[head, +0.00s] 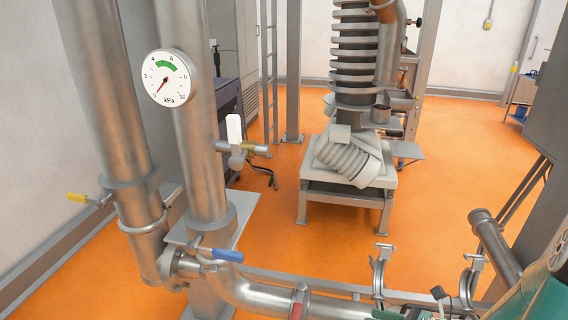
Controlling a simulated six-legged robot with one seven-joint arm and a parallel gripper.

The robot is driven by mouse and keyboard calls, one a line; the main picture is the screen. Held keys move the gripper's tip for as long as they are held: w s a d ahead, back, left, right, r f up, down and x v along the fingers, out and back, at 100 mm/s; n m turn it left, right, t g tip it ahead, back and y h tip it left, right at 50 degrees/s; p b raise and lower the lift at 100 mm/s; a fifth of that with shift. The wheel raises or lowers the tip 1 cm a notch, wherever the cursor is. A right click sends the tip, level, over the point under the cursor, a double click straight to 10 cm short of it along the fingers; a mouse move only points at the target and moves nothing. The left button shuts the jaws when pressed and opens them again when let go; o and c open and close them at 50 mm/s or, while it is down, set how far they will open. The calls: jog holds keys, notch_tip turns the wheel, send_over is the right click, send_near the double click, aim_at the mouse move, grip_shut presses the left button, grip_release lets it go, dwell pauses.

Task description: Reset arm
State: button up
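My arm and my gripper do not show in the head view, so their pose cannot be seen. The task names no other object.
Two thick steel pipes stand at the left, with a pressure gauge (169,77), a blue-handled valve (220,254), a yellow-handled valve (85,198) and a white-handled valve (236,140). A ribbed machine (350,160) stands on a stand mid-room. Green machinery (540,295) fills the lower right. Orange floor (460,150) is open behind.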

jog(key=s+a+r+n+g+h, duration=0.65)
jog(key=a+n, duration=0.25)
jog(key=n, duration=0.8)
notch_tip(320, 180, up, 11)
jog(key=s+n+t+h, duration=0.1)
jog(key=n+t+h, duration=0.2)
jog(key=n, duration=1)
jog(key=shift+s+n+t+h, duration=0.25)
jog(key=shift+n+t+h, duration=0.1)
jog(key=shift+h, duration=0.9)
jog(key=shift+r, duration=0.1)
